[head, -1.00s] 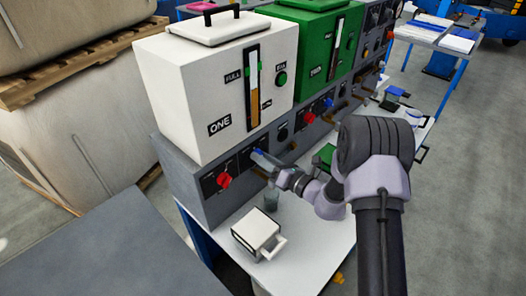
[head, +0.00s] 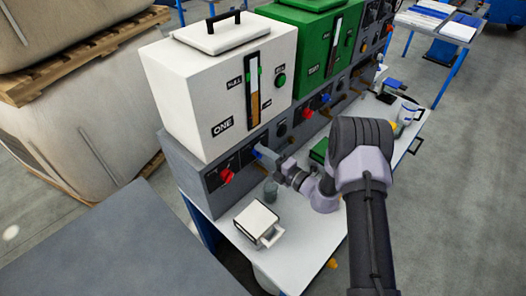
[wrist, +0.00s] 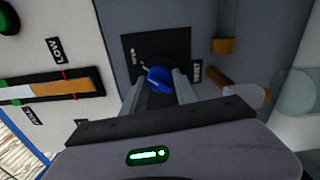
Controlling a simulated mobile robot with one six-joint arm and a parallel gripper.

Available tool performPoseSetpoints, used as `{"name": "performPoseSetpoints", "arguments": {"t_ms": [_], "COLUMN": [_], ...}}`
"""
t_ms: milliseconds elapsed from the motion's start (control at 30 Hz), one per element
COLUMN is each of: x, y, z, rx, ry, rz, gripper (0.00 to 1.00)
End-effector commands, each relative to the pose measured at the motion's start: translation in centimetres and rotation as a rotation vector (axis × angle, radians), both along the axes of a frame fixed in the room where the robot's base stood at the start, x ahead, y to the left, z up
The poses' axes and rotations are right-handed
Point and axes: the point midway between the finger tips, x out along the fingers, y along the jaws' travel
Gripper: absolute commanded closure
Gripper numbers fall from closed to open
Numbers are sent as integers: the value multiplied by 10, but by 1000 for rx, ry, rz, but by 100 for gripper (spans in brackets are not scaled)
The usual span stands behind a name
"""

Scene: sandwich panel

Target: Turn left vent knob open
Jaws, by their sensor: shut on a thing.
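The left vent knob is a blue knob (wrist: 159,78) on a black plate (wrist: 178,43) of the grey panel, below the white tank marked ONE (head: 225,85). In the wrist view the plate has a label at its left that appears to read OPEN and a SHUT label (wrist: 197,73) at its right. My gripper (wrist: 160,90) is shut on the blue knob, one finger on each side of it. In the head view my gripper (head: 272,160) reaches the panel there and partly hides the knob. The knob's exact angle is hard to tell.
A red knob (head: 226,176) sits left of the blue one. Below stand a clear cup (head: 270,190) and a white box with a handle (head: 256,222) on the white table. A green tank (head: 313,45) stands beside the white one. A brown spout or lever (wrist: 224,46) is close to my gripper.

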Motion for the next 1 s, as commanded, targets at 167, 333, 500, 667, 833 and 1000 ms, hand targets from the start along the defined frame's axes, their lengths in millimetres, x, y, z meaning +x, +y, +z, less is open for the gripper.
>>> {"name": "performPoseSetpoints", "arguments": {"t_ms": [167,333,500,667,833,1000], "x": [0,0,0,0,0,0], "y": [0,0,0,0,0,0], "z": [1,0,0,0,0,0], "rx": [54,84,96,99,99,99], "ry": [54,87,99,102,101,101], "rz": [0,1,1,1,0,0], "gripper": [100,100,100,100,100,43]}}
